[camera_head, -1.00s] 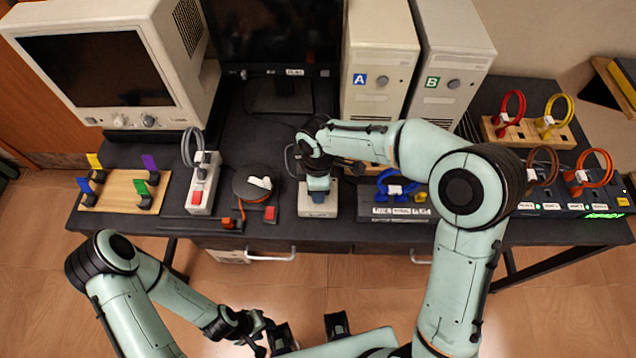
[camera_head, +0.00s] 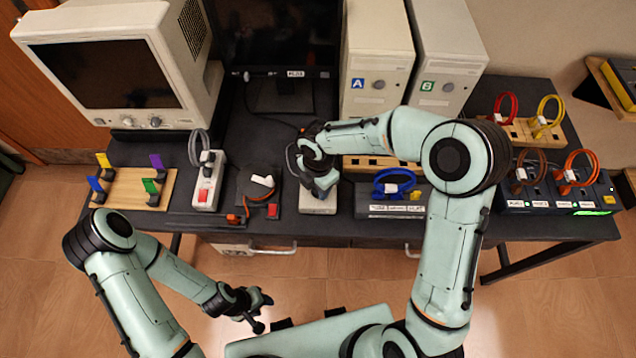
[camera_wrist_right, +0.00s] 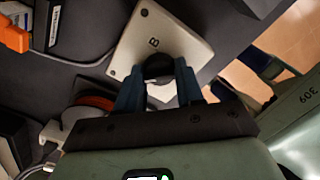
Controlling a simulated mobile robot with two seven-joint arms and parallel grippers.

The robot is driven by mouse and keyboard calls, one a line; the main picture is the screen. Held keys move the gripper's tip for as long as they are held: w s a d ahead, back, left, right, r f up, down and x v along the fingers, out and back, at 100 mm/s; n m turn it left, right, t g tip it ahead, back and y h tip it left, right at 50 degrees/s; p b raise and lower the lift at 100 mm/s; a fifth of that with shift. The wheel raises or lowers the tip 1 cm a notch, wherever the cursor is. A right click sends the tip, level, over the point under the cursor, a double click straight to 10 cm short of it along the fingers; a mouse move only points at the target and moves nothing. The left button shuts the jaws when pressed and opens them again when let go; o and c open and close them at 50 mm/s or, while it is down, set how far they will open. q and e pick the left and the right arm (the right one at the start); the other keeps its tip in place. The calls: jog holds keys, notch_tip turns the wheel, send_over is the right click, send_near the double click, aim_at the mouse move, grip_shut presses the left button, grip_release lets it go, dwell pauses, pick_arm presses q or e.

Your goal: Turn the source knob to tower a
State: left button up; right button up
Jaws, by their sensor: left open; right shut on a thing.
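The source box (camera_head: 318,206) is a small pale grey box near the table's front edge. My right gripper (camera_wrist_right: 159,72) is shut on the knob from above, one finger on each side. In the head view my right gripper (camera_head: 325,186) hides the knob, so its pointer cannot be read. Tower A (camera_head: 377,50) and tower B (camera_head: 446,60) stand at the back. My left gripper (camera_head: 258,308) is open and empty in front of the table.
A white power strip (camera_head: 207,182) and a dark round device (camera_head: 258,184) lie left of the box. A unit with blue cables (camera_head: 393,208) is close on its right. A monitor (camera_head: 110,65) stands back left. Colour-tabbed wooden board (camera_head: 132,190) lies at left.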

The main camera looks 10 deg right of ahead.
pick_arm(q)
jog(key=shift+r, duration=0.1)
dwell(0.4)
pick_arm(e)
jog(key=o, duration=1)
jog(key=shift+o, duration=0.2)
pick_arm(q)
jog(key=shift+w+r+p, duration=0.75)
jog(key=shift+w+r, duration=0.25)
pick_arm(e)
notch_tip(320, 180, up, 14)
jog(key=shift+f, duration=0.25)
pick_arm(q)
jog(key=shift+s, duration=0.15)
pick_arm(e)
jog(key=shift+s+f, duration=0.1)
